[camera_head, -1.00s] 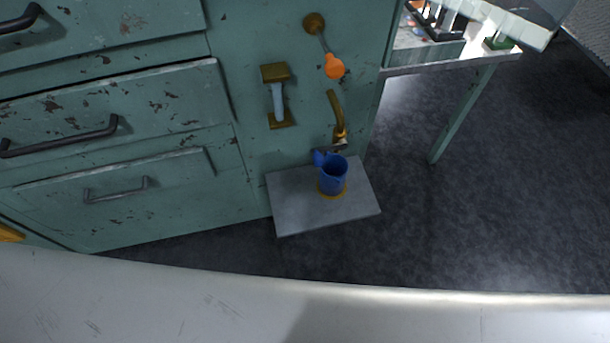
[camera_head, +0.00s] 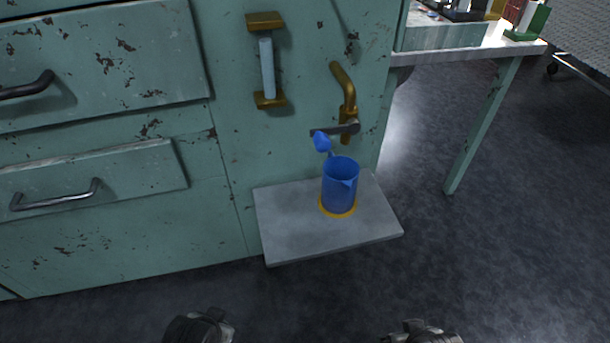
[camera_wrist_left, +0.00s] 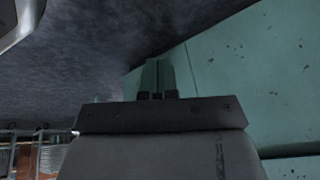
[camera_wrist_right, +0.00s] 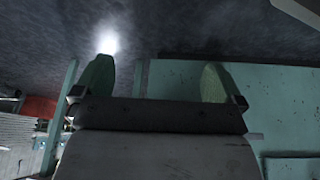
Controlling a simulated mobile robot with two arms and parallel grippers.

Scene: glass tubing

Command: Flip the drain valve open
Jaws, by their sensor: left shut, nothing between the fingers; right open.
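A brass spout (camera_head: 346,88) comes out of the green cabinet front. At its lower end a grey valve lever (camera_head: 325,132) points left, roughly level. A blue knob (camera_head: 321,142) shows just below the lever's left end. A blue beaker (camera_head: 340,188) stands upright below the spout on a yellow ring on a grey shelf. My left gripper (camera_wrist_left: 158,78) is shut and empty in the left wrist view. My right gripper (camera_wrist_right: 155,80) is open and empty, its two green fingers wide apart. Dark arm parts show at the head view's bottom edge, well short of the valve.
The grey shelf (camera_head: 290,238) juts from the cabinet. A sight tube (camera_head: 267,68) in brass fittings is mounted left of the spout. Drawers with handles (camera_head: 55,198) lie further left. A table (camera_head: 480,48) with items stands at right. The dark floor ahead is open.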

